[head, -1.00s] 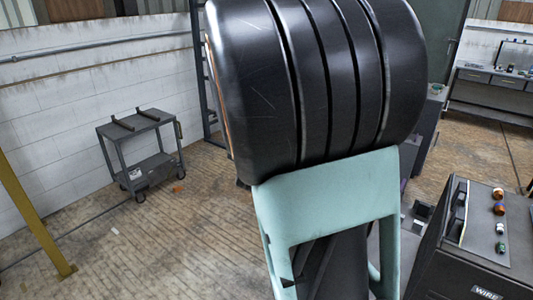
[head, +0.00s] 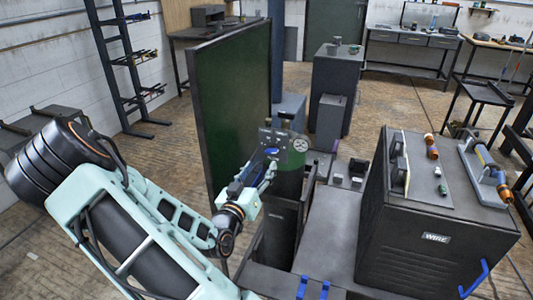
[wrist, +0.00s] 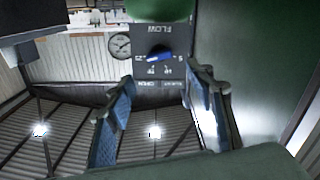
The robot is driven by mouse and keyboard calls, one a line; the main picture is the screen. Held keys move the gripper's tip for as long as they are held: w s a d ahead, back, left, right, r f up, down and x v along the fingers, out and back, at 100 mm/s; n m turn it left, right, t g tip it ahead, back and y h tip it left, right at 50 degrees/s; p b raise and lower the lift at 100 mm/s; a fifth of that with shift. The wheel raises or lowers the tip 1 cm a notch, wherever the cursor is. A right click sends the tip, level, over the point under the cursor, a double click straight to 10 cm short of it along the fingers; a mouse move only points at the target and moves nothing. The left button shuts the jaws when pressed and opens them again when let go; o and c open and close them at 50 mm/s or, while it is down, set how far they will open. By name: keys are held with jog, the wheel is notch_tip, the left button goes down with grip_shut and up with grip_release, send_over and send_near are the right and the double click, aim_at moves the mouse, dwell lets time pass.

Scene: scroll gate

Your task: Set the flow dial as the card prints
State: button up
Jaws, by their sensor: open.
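The flow dial is a blue knob (wrist: 158,54) on a dark panel (wrist: 172,72) marked FLOW, which appears upside down in the wrist view. Its pale tip points left and slightly down in that view, toward a small number I cannot read surely. In the head view the panel (head: 297,142) stands at the right edge of a green board. My gripper (wrist: 160,76) is open, its two fingers on either side of the knob's line in the wrist view, with no clear contact. In the head view my gripper (head: 268,165) is just in front of the panel. I cannot make out the card.
A round gauge (wrist: 120,45) sits beside the dial panel. The tall green board (head: 228,105) rises by my arm. A dark cabinet marked WIRE (head: 420,215) stands to the right, with small parts on top.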

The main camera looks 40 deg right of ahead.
aim_at(270, 152)
jog(key=p+x, duration=0.1)
jog(key=x, duration=0.8)
jog(key=shift+c, duration=0.5)
jog(key=c, duration=1.1)
